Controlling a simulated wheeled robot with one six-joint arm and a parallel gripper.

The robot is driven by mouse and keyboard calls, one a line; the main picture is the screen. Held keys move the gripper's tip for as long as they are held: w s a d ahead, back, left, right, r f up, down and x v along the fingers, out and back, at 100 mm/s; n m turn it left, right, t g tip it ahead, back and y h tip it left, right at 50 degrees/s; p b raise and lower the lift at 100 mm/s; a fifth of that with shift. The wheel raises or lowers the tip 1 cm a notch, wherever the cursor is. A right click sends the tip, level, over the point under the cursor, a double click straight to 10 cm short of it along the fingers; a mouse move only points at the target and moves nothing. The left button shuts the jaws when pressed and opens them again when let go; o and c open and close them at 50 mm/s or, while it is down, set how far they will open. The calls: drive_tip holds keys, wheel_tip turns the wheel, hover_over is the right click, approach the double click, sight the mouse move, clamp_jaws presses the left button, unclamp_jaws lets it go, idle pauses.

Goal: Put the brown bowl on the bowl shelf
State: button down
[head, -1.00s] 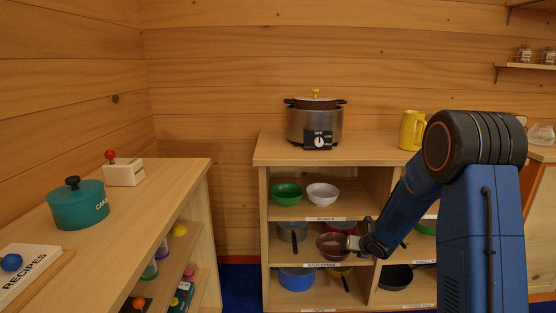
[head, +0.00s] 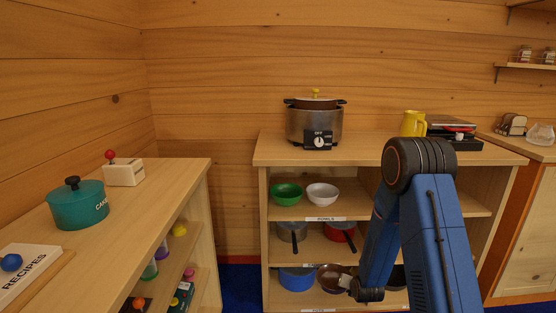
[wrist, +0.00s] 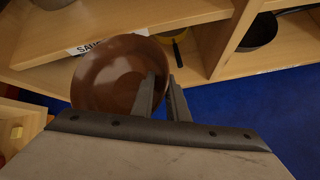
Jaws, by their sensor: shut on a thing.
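The brown bowl (head: 333,279) is in front of the lowest shelf in the head view, beside the blue pot. It also shows in the wrist view (wrist: 108,80), tilted with its inside towards the camera. My gripper (head: 348,284) is shut on the bowl's right rim; its fingers (wrist: 162,97) straddle the rim in the wrist view. The bowl shelf (head: 323,213), labelled "BOWLS", is the top left compartment of the shelf unit. A green bowl (head: 286,194) and a white bowl (head: 322,194) stand on it side by side.
The middle shelf holds a grey saucepan (head: 291,231) and a red saucepan (head: 341,231) with handles pointing outward. A blue pot (head: 297,279) stands on the bottom shelf. A cooker (head: 315,124) and a yellow jug (head: 413,123) stand on top. Blue floor (wrist: 250,110) is clear in front.

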drive_tip(key=s+f, duration=0.5)
drive_tip(key=f, duration=0.1)
drive_tip(key=shift+s, duration=0.15)
drive_tip(key=shift+a, duration=0.1)
idle(0.5)
